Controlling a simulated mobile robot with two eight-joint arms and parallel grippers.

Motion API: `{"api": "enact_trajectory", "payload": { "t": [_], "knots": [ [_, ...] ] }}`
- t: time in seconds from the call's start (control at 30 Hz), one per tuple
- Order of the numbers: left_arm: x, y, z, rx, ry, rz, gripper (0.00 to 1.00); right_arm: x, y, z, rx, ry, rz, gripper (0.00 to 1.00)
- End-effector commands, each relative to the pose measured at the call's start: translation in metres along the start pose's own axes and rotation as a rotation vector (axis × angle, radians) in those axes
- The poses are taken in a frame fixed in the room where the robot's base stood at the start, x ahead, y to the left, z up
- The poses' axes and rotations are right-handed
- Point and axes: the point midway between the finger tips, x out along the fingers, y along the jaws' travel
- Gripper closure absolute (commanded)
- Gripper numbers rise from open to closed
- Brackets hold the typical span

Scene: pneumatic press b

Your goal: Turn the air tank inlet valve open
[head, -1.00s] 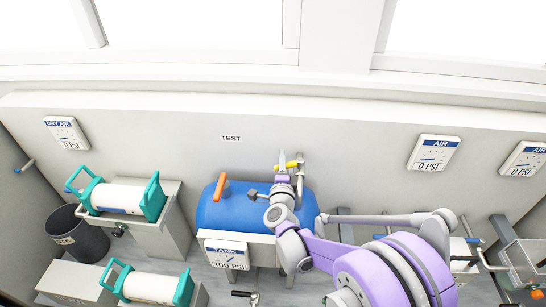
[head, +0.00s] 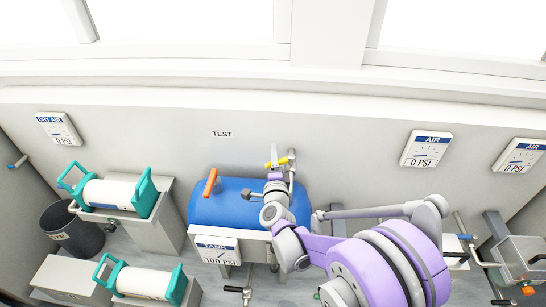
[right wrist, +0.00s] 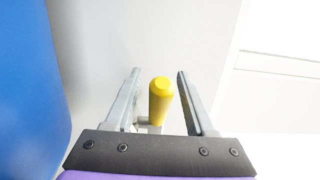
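The blue air tank (head: 235,205) stands against the back wall, with a "TANK" gauge (head: 217,250) reading 100 PSI on its front. A yellow valve handle (head: 279,162) sits on a pipe at the tank's upper right. My right gripper (head: 272,156) is at this handle. In the right wrist view the yellow handle (right wrist: 160,100) stands between the two open fingers of my gripper (right wrist: 158,90), with a gap visible on each side. An orange handle (head: 210,182) rises from the tank's top left. My left gripper is not in view.
A black-handled valve (head: 238,289) is low in front of the tank. AIR gauges (head: 427,148) hang on the wall at right, reading 0 PSI.

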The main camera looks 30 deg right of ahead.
Motion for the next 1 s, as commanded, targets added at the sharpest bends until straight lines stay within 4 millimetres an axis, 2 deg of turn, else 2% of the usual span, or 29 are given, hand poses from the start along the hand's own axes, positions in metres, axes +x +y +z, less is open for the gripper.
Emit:
{"api": "enact_trajectory", "payload": {
  "t": [0.27,0.37,0.8,1.0],
  "knots": [
    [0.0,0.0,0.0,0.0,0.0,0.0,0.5,-0.001,0.0,0.001,0.0,-0.001,0.0,0.45],
    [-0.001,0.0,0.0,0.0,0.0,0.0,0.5,-0.007,0.0,0.001,0.0,-0.002,0.001,0.45],
    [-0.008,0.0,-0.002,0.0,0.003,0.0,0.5,-0.089,-0.001,0.001,0.001,-0.003,0.0,0.45],
    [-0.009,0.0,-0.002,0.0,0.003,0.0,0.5,-0.106,0.0,0.001,0.001,-0.002,0.001,0.45]
  ]
}}
